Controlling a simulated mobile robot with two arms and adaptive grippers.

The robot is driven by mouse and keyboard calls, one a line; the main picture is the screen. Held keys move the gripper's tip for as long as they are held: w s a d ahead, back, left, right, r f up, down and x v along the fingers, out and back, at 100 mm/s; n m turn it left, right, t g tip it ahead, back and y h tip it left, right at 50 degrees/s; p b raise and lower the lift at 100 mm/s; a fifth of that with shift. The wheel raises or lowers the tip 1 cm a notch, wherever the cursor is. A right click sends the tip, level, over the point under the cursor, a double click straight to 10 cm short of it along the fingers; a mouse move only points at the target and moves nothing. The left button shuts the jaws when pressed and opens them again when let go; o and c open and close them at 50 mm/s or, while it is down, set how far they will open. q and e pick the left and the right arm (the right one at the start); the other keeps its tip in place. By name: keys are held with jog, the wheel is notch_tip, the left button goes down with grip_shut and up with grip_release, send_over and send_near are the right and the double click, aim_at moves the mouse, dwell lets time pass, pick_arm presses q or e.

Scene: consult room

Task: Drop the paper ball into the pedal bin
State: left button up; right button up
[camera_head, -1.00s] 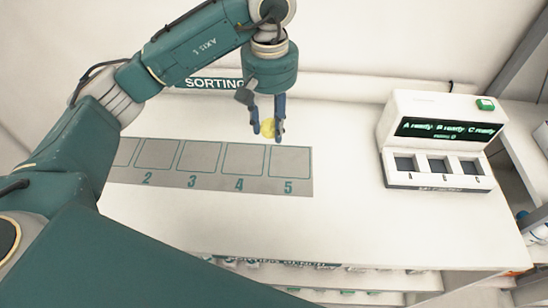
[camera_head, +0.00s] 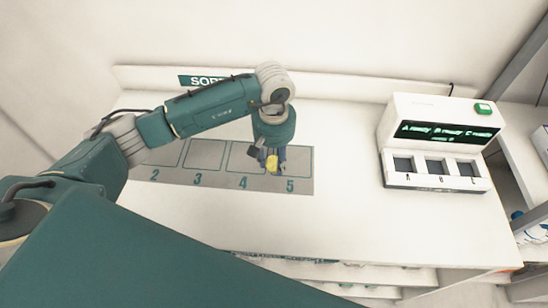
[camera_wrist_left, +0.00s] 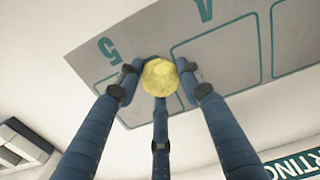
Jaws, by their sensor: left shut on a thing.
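The paper ball is a small crumpled yellow ball (camera_head: 272,163). My left gripper (camera_head: 275,165) is shut on it, over the grey mat between squares 4 and 5. In the left wrist view the ball (camera_wrist_left: 160,77) sits between the blue fingertips (camera_wrist_left: 158,80), with the mat's squares behind it. I cannot tell exactly how high the ball is above the mat. No pedal bin shows in these frames. My right gripper is not in view.
The grey mat (camera_head: 217,178) with numbered squares lies on the white table (camera_head: 400,225). A white device (camera_head: 440,130) with a green display and slots A, B and C stands at the right. The table between mat and device is clear. Shelves show below the front edge.

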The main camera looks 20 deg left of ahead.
pick_arm(q)
jog(key=shift+f, duration=0.2)
jog(key=o, duration=0.7)
jog(key=shift+r, duration=0.1)
